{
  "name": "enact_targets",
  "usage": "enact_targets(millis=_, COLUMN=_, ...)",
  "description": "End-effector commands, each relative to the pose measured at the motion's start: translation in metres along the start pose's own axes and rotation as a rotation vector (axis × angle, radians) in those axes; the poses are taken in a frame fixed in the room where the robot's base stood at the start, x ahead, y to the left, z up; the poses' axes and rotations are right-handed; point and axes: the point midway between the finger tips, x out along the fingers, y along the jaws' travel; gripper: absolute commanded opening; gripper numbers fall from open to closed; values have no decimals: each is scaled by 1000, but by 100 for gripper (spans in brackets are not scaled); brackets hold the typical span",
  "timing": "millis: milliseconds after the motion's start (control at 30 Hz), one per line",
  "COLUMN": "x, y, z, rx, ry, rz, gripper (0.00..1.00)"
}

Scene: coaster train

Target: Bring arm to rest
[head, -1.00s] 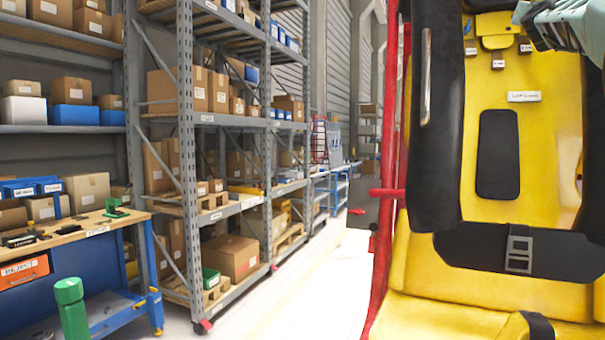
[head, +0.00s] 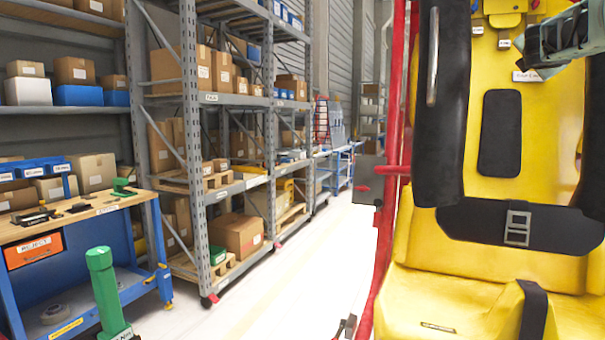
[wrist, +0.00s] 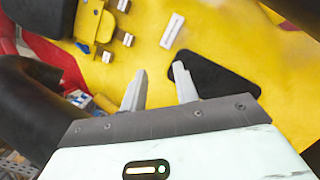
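My gripper shows in the wrist view (wrist: 158,88) with its two pale fingers apart and nothing between them. It is in front of the yellow coaster seat, which shows in the wrist view (wrist: 225,45). In the head view part of my arm reaches in at the upper right, in front of the seat back (head: 550,110); the fingertips are not clear there. The seat has a black back pad (head: 500,133), black padded restraints (head: 440,110) and a black belt with a buckle (head: 517,227).
A red post (head: 388,170) stands left of the seat. A blue workbench (head: 85,220) with tools and a green post (head: 105,290) are at the left. Grey shelving (head: 190,130) with boxes stands behind. The pale floor (head: 310,270) between is mostly clear.

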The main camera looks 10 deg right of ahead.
Motion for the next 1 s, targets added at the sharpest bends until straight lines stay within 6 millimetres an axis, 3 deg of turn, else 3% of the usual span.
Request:
enact_targets(millis=167, x=-25, y=-63, z=-78, rx=298, ry=155, rz=-180, gripper=30)
enact_targets(millis=267, x=-56, y=-103, z=-131, rx=493, ry=239, rz=-328, gripper=30)
enact_targets(millis=467, x=-142, y=-176, z=-224, rx=822, ry=333, rz=-661, gripper=30)
enact_targets(millis=600, x=-218, y=-222, z=-274, rx=1004, ry=338, rz=-916, gripper=30)
enact_targets(millis=800, x=-332, y=-280, z=-316, rx=1181, ry=252, rz=-1262, gripper=30)
enact_targets(millis=1000, x=-423, y=-323, z=-329, rx=1273, ry=109, rz=-1515, gripper=30)
